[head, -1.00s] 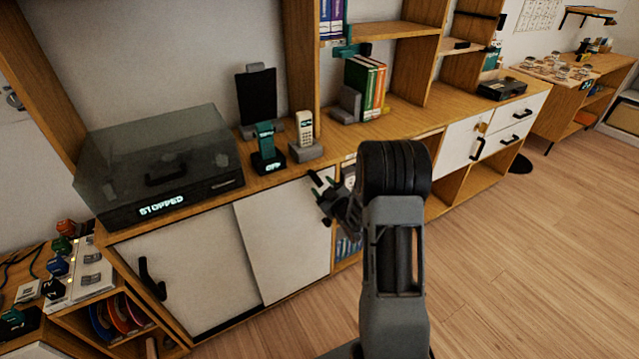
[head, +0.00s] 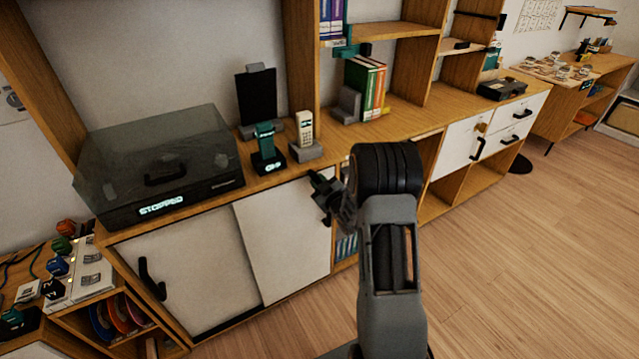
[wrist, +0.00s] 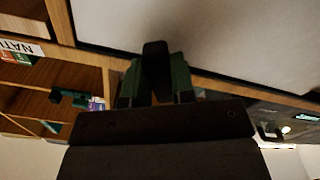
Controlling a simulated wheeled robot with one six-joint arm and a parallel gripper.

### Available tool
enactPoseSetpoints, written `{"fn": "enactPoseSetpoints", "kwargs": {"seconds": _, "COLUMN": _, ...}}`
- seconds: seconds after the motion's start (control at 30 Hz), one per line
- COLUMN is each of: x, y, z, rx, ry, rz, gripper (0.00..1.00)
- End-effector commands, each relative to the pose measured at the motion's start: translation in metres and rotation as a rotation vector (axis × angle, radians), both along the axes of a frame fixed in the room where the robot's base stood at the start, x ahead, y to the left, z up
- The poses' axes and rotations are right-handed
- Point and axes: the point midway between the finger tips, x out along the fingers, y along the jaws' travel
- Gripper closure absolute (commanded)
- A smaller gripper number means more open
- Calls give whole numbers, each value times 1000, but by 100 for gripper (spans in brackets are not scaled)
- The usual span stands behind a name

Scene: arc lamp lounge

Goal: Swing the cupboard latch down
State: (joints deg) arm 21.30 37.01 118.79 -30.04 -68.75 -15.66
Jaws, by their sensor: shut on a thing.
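My gripper (head: 321,187) is at the upper right corner of the right white sliding door (head: 284,240), just below the counter edge. In the wrist view its two dark green fingers are shut on a dark handle-like piece (wrist: 156,62), which stands out against a white panel (wrist: 215,32). Its base is hidden by the fingers, and I cannot tell whether it is the latch. A small brass-coloured piece (head: 482,127), which looks like a latch, is on a white cupboard door (head: 458,148) further right, away from my gripper.
A black handle (head: 150,280) is on the left sliding door. The wooden floor (head: 520,260) at right is clear.

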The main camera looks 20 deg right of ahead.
Motion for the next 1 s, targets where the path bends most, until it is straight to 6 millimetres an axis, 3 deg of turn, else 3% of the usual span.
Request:
{"fn": "enactPoseSetpoints", "kwargs": {"seconds": 0.17, "x": 0, "y": 0, "z": 0, "rx": 0, "ry": 0, "rz": 0, "gripper": 100}}
{"fn": "enactPoseSetpoints", "kwargs": {"seconds": 0.33, "x": 0, "y": 2, "z": -4, "rx": 62, "ry": 6, "rz": 0, "gripper": 100}}
{"fn": "enactPoseSetpoints", "kwargs": {"seconds": 0.7, "x": -1, "y": 14, "z": -5, "rx": 457, "ry": 53, "rz": 1, "gripper": 100}}
{"fn": "enactPoseSetpoints", "kwargs": {"seconds": 1.0, "x": -2, "y": 16, "z": -4, "rx": 497, "ry": 59, "rz": 1, "gripper": 100}}
